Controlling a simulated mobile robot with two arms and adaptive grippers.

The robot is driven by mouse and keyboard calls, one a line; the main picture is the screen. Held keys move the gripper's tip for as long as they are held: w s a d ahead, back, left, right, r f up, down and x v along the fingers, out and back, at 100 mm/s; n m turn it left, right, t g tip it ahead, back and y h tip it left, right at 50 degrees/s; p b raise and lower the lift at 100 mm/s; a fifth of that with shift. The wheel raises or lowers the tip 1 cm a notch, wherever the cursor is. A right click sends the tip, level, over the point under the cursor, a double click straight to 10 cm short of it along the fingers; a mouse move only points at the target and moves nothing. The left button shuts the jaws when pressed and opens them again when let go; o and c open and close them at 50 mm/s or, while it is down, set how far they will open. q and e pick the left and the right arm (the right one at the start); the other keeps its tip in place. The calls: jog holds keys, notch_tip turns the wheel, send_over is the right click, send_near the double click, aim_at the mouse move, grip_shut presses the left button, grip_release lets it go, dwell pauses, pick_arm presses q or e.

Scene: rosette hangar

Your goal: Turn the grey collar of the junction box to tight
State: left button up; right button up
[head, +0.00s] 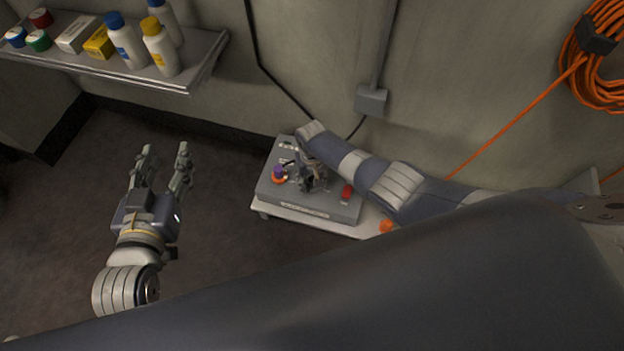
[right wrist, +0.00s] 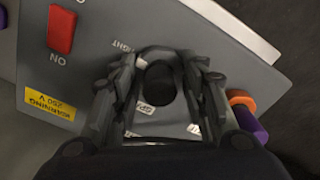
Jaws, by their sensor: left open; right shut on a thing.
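The junction box (head: 335,211) is a flat grey box below the wall, and its top fills much of the right wrist view (right wrist: 105,20). My right gripper (head: 313,182) reaches down onto the box top. In the right wrist view my right gripper (right wrist: 160,88) is shut around the grey collar (right wrist: 160,51), a ring with a dark round middle. The fingers hide the collar's sides. Upside-down lettering, partly covered and ending in "IGHT", shows beside it. My left gripper (head: 163,166) is open and empty over the floor, left of the box.
On the box are a red switch (right wrist: 62,29) marked ON, a yellow warning label (right wrist: 50,108), and a purple part (right wrist: 251,124) with an orange ring (right wrist: 241,98). The box rests on a pale stand (head: 262,209). A shelf (head: 182,82) with bottles hangs upper left; orange cable (head: 590,60) hangs right.

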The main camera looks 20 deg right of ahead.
jog(key=o, duration=1.1)
jog(key=shift+c, duration=0.2)
jog(key=shift+r, duration=5.95)
